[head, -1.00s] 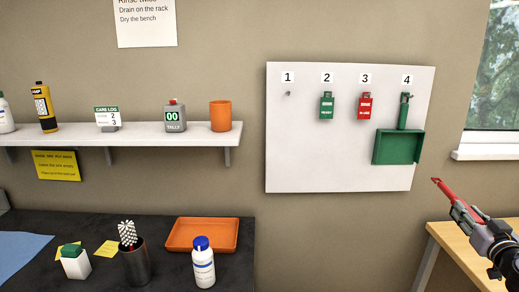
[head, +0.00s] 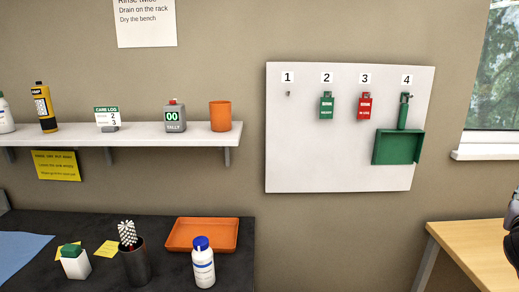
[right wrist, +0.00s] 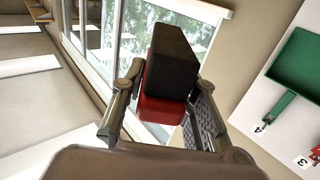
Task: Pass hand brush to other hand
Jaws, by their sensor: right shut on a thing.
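The hand brush (right wrist: 172,65) shows in the right wrist view, with a black block-shaped part and a red part (right wrist: 160,108) below it. My right gripper (right wrist: 163,98) is shut on it, one finger on each side of the red part. The rest of the brush is hidden or out of frame. In the head view only a dark piece of my right arm shows at the right edge, and the brush is out of sight there. My left gripper is in neither current view.
A white board (head: 300,150) on the wall has numbered hooks holding a green tag (head: 326,106), a red tag (head: 365,106) and a green dustpan (head: 398,147). A wooden table (head: 465,245) stands at right. The dark bench (head: 100,220) carries an orange tray (head: 201,249) and a white bottle (head: 203,270).

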